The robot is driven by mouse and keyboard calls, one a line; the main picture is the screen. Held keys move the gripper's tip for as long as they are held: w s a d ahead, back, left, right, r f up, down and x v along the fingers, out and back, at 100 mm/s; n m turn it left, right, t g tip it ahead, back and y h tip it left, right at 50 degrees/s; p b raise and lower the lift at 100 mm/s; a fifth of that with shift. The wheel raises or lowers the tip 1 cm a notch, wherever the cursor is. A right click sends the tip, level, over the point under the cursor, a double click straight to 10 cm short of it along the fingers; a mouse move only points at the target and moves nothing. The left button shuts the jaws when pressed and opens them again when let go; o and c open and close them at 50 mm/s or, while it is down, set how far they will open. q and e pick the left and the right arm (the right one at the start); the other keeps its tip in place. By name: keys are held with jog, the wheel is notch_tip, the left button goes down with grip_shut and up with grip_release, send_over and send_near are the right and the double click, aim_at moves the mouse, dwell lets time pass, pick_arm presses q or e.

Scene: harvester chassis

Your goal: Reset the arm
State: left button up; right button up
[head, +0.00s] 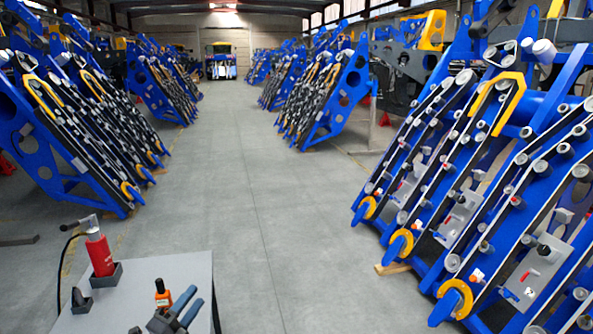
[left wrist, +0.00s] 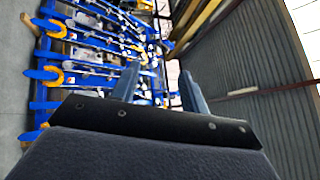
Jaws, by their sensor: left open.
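My left gripper (head: 193,297) shows at the bottom left of the head view, in front of or over the grey table top. Its two dark blue-grey fingers are apart with nothing between them. In the left wrist view the same gripper (left wrist: 160,88) points at blue machine frames (left wrist: 92,48), with its fingers spread and empty. The frames are well beyond the fingertips. My right gripper is in neither view.
A grey table (head: 180,268) holds a red bottle-like tool (head: 100,256) in a dark holder and an orange bottle (head: 163,296) beside my left gripper. Blue harvester chassis (head: 480,200) with yellow hooks line both sides. The grey aisle floor (head: 265,200) between them is clear.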

pick_arm(q)
jog(key=s+a+f+n+g+y, duration=0.2)
jog(key=s+f+n+g+y, duration=0.1)
jog(key=s+f+n+y, duration=0.45)
jog(key=s+a+f+n+g+y, duration=0.1)
jog(key=s+f+n+g+y, duration=0.25)
jog(key=f+n, duration=0.55)
jog(key=s+d+f+n+g+h, duration=0.1)
jog(key=s+d+f+n+g, duration=0.3)
jog(key=s, duration=0.6)
jog(key=s+d+f+n+g+h, duration=0.15)
jog(key=s+f+g, duration=0.35)
jog(key=s, duration=0.5)
jog(key=s+d+f+g, duration=0.1)
jog(key=s+d+f, duration=0.1)
jog(key=f, duration=1.9)
jog(key=s+d+f+g, duration=0.1)
jog(key=s+f, duration=0.2)
jog(key=f, duration=1.8)
jog(key=shift+d+f, duration=0.15)
jog(key=shift+d, duration=0.25)
